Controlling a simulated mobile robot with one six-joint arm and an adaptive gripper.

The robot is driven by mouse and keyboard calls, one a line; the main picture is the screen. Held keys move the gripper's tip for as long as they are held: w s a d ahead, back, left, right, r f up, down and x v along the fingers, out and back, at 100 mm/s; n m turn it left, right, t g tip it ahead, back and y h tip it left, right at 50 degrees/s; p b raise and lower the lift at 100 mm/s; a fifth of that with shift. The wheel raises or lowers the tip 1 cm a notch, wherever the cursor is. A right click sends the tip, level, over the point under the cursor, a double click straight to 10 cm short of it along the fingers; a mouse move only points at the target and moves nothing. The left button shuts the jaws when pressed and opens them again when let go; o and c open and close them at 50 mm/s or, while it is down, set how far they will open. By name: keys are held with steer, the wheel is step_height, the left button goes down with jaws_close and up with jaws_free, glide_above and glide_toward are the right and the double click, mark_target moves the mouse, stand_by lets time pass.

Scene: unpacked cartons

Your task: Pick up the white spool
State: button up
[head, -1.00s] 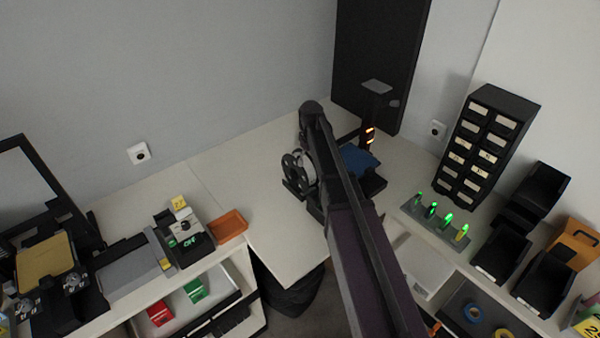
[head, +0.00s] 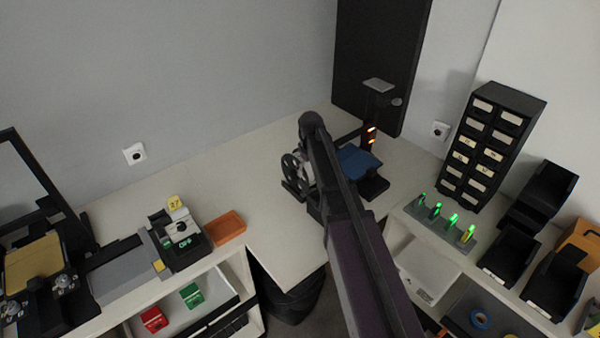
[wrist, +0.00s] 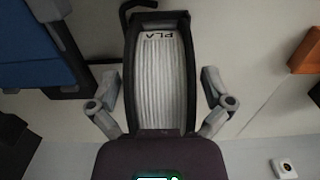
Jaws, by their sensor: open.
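The white spool (wrist: 162,85) fills the middle of the wrist view. It has white ribbed windings between two black flanges, with "PLA" printed on a pale band. My gripper (wrist: 160,92) is open, with one grey finger on each side of the spool. Small gaps show between the fingers and the flanges, and I cannot see any contact. In the head view the spool (head: 304,165) stands upright on the white table, its dark flange facing left. My arm hides part of it, and my gripper is hidden there.
A machine with a blue plate (head: 358,161) and an upright post stands close to the right of the spool. An orange tray (head: 225,227) lies on the table to the left. A dark drawer cabinet (head: 490,145) and glowing green lights (head: 438,210) are at the right.

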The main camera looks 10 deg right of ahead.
steer(key=c, duration=1.2)
steer(key=shift+o, duration=0.2)
steer(key=shift+r, duration=0.1)
step_height(320, 180, up, 10)
steer(key=p, duration=1)
steer(key=shift+f, duration=0.25)
